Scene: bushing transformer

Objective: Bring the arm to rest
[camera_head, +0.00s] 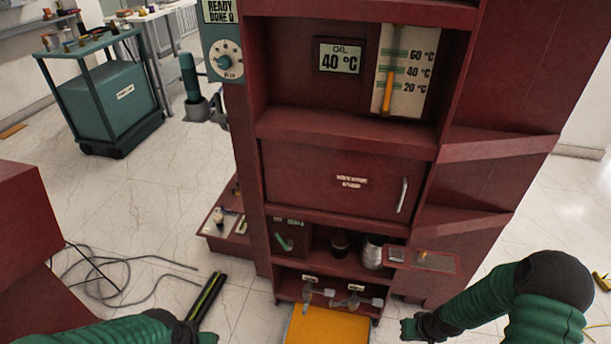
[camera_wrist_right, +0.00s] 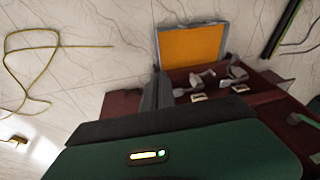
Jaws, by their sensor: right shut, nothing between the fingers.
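My right arm (camera_head: 500,305), green with a dark elbow, comes in at the lower right of the head view. My right gripper (camera_head: 408,328) is small and dark there, shut and empty, in front of the red cabinet's lower right and apart from it. In the right wrist view the green wrist housing with a lit status bar fills the bottom. My left arm (camera_head: 95,333) lies along the bottom left edge of the head view. My left gripper (camera_head: 205,337) is partly cut off by the lower edge, and its jaws cannot be made out.
The red cabinet (camera_head: 330,140) stands ahead, with two valves (camera_head: 330,299) low down above a yellow-orange tray (camera_head: 325,328). A dark bar with a green stripe (camera_head: 208,297) and loose grey cables (camera_head: 125,270) lie on the floor. A teal cart (camera_head: 110,95) stands back left.

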